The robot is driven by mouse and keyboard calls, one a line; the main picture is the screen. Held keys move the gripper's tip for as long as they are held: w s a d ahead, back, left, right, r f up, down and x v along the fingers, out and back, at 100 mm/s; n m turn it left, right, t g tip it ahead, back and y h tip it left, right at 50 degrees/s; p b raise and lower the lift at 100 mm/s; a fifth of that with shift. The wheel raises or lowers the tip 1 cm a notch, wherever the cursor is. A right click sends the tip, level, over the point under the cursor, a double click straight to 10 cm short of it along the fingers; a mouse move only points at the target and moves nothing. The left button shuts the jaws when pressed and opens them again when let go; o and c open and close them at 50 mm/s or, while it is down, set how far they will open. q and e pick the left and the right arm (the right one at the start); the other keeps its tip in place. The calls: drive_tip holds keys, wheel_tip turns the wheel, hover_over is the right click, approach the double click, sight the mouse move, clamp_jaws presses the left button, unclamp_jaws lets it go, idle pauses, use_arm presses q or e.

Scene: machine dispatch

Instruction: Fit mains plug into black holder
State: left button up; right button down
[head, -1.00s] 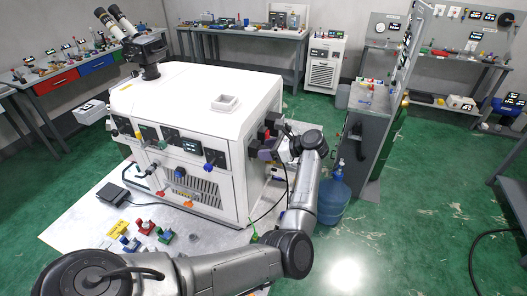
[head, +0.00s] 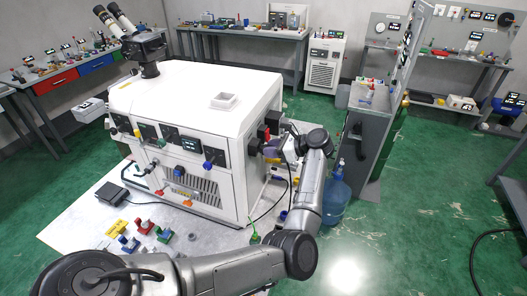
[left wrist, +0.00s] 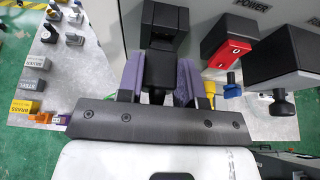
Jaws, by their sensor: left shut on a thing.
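My left gripper (head: 267,150) is at the right side wall of the white machine (head: 190,100). In the left wrist view its purple fingers (left wrist: 157,82) are shut on a black piece, which looks like the mains plug (left wrist: 155,88). A square black housing (left wrist: 165,22), which looks like the black holder, is on the machine wall straight ahead of the fingertips. The plug's front meets or overlaps the housing in this view; I cannot tell whether it is inside. My right gripper is in neither view.
A red-fronted switch (left wrist: 230,45) and a large black box with a knob (left wrist: 280,62) stand out from the wall close to the right of the fingers. A dark cable (head: 270,208) hangs below the gripper. A blue water bottle (head: 335,195) stands on the floor nearby.

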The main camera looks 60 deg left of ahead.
use_arm(q)
drive_tip(key=shift+w+d+b, duration=0.65)
drive_tip(key=shift+d+b, duration=0.05)
drive_tip(key=shift+b, duration=0.1)
drive_tip(key=shift+w+d+b, duration=0.7)
drive_tip(key=shift+d+b, duration=0.05)
drive_tip(key=shift+b, duration=0.1)
drive_tip(key=shift+r, duration=0.1)
wheel_tip(320, 180, up, 8)
drive_tip(key=p, duration=0.1)
drive_tip(key=shift+r, duration=0.15)
idle(0.5)
drive_tip(key=shift+d, duration=0.1)
